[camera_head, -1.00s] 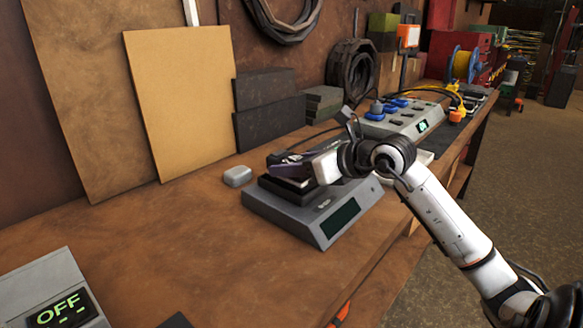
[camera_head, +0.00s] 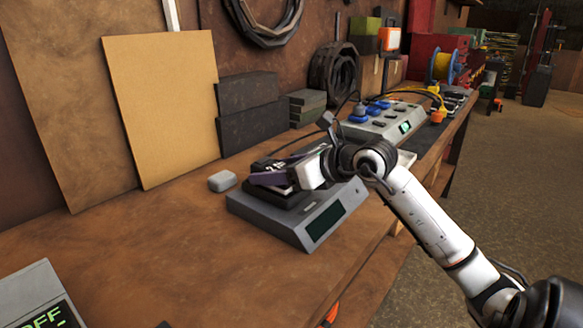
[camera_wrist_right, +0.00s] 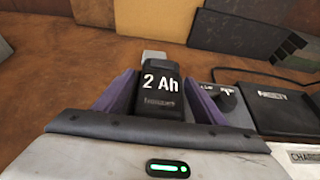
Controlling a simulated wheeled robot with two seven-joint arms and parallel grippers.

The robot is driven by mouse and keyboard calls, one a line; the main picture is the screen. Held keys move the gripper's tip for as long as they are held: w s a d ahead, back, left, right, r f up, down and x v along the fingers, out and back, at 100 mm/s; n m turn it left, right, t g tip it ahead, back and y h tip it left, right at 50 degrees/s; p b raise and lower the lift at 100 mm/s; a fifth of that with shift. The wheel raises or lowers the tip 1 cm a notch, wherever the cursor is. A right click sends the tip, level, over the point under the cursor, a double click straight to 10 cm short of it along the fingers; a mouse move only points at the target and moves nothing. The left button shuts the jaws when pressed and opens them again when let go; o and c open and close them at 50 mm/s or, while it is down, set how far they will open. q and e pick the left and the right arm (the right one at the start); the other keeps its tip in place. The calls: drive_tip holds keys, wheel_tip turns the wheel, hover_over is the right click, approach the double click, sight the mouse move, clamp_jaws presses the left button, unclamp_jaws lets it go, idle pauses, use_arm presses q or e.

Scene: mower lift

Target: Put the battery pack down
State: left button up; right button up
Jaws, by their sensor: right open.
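The battery pack (camera_wrist_right: 160,88) is black with white "2 Ah" lettering. In the right wrist view it lies between the purple fingers of my right gripper (camera_wrist_right: 162,100), which is open around it. In the head view my right gripper (camera_head: 268,178) is over the black top of a grey device (camera_head: 298,215) with a dark display, on the bench. The fingers and wrist hide much of the pack there, and its exact contact with the device is hard to tell. My left gripper is not in view.
A small grey block (camera_head: 222,181) lies left of the device. A grey unit with blue plugs (camera_head: 385,122) stands behind my wrist. An "OFF" display box (camera_head: 40,300) is at the near left. The brown bench (camera_head: 150,240) is clear between them.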

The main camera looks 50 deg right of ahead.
drive_tip(key=b+v, duration=0.1)
drive_tip(key=v, duration=0.9)
drive_tip(key=shift+s+r, duration=0.15)
drive_tip(key=shift+s, duration=0.1)
drive_tip(key=shift+v, duration=0.75)
